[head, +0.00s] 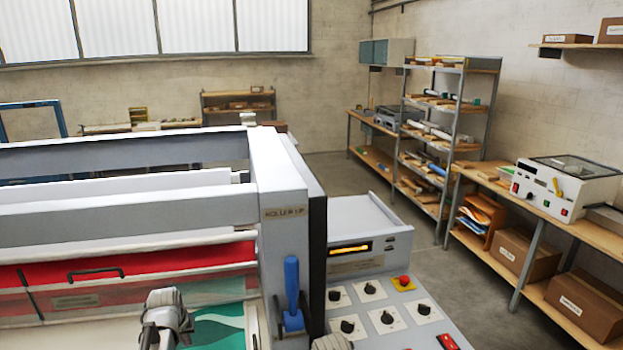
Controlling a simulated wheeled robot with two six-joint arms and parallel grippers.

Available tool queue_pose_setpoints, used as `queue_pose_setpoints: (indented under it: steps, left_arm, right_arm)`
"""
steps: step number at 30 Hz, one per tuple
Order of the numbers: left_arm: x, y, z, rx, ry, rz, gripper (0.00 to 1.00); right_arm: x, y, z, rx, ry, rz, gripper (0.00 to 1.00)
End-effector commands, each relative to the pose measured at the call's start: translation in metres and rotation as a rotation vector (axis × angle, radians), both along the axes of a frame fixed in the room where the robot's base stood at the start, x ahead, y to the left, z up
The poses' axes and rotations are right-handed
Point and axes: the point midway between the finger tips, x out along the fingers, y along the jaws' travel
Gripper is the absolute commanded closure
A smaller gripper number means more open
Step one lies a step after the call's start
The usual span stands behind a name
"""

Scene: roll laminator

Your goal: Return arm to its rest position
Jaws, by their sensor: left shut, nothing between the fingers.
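My left gripper (165,303) shows at the bottom of the head view, left of centre. It is shut and empty, in front of the grey roll laminator (130,215). Behind and beside it are the machine's red guard (140,262) with a black handle (96,273), and a green and white sheet (220,325). I cannot tell how far it is from these surfaces. A blue lever (291,285) stands upright on the laminator's right end frame, to the right of my left gripper and apart from it.
The control panel (385,315) with black knobs and a red emergency button (404,281) lies right of the lever. A shelf rack (440,140) and a workbench (555,225) with a white device (562,187) stand along the right wall. The floor (425,270) between is clear.

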Motion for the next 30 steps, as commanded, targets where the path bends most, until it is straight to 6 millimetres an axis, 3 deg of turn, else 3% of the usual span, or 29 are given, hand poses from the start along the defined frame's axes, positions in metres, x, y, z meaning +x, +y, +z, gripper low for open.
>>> queue_pose_setpoints:
  steps: [11, 19, 23, 30]
  left_arm:
    - [-0.014, -0.048, -0.017, -0.001, 0.049, -0.071, 1.00]
    - [-0.041, -0.113, -0.040, 0.004, 0.123, -0.173, 1.00]
    - [-0.065, -0.154, -0.056, 0.015, 0.177, -0.246, 1.00]
    - [-0.139, -0.240, -0.092, 0.062, 0.311, -0.425, 1.00]
  right_arm:
    - [0.000, 0.000, -0.014, 0.000, 0.000, 0.001, 1.00]
    - [0.000, 0.000, -0.033, -0.001, 0.000, 0.003, 1.00]
    - [0.000, 0.000, -0.046, -0.001, 0.000, 0.005, 1.00]
    - [0.000, 0.000, -0.079, -0.002, 0.000, 0.008, 1.00]
